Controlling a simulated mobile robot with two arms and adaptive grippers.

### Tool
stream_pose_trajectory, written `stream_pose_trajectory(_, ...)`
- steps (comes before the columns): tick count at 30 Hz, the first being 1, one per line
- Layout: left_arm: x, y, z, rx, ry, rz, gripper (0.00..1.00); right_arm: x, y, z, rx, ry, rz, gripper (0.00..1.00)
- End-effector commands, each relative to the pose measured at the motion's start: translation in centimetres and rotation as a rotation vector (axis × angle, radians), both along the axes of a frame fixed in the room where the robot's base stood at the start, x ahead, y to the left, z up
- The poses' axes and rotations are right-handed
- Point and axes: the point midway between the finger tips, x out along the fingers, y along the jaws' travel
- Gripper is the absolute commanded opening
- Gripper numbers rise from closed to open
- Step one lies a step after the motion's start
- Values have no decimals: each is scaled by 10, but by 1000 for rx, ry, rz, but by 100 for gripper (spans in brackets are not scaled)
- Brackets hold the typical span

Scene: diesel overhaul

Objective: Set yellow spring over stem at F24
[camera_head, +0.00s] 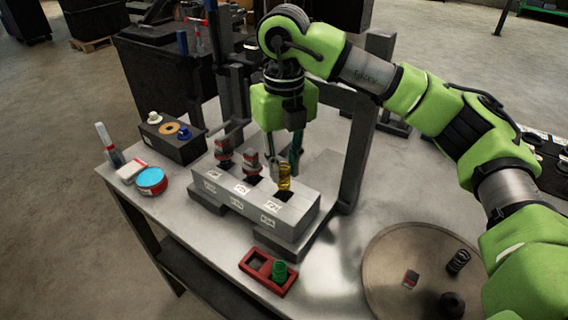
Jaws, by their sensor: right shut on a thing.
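The yellow spring (285,179) is upright between the fingers of my right gripper (284,163), which is shut on it. It is over the dark square opening at the right end of the grey block (306,208). White labels mark the block, but their print is too small to read surely. The stem at that place cannot be made out. I cannot tell whether the spring's lower end touches anything. My left gripper is not in view.
Red-and-grey parts (251,163) stand at the block's other positions. A red tray (256,266) holding a green spring (279,270) lies in front. A round tray (385,262) with small dark parts is at right. A dark box (172,150) and blue-topped tin (151,179) are at left.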

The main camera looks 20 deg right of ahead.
Motion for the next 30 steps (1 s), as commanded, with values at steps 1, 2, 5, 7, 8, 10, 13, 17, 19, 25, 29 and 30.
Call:
stream_pose_trajectory(1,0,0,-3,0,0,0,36,0,0,-3,0,0,0,0)
stream_pose_trajectory(2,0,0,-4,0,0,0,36,0,0,-4,0,0,0,0)
stream_pose_trajectory(5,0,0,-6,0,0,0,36,0,0,-7,0,0,0,0)
stream_pose_trajectory(7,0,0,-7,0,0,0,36,0,0,-8,0,0,0,0)
stream_pose_trajectory(8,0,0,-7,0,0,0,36,0,0,-8,0,0,0,0)
stream_pose_trajectory(10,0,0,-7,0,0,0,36,0,0,-8,0,0,0,0)
stream_pose_trajectory(13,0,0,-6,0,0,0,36,0,0,-8,0,0,0,0)
stream_pose_trajectory(17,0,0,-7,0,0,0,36,0,0,-8,0,0,0,0)
stream_pose_trajectory(19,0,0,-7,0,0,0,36,0,0,-8,0,0,0,0)
stream_pose_trajectory(25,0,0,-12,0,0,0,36,0,0,-14,0,0,0,0)
stream_pose_trajectory(29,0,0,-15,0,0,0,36,0,0,-18,0,0,0,0)
stream_pose_trajectory(30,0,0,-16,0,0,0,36,0,0,-19,0,0,0,0)
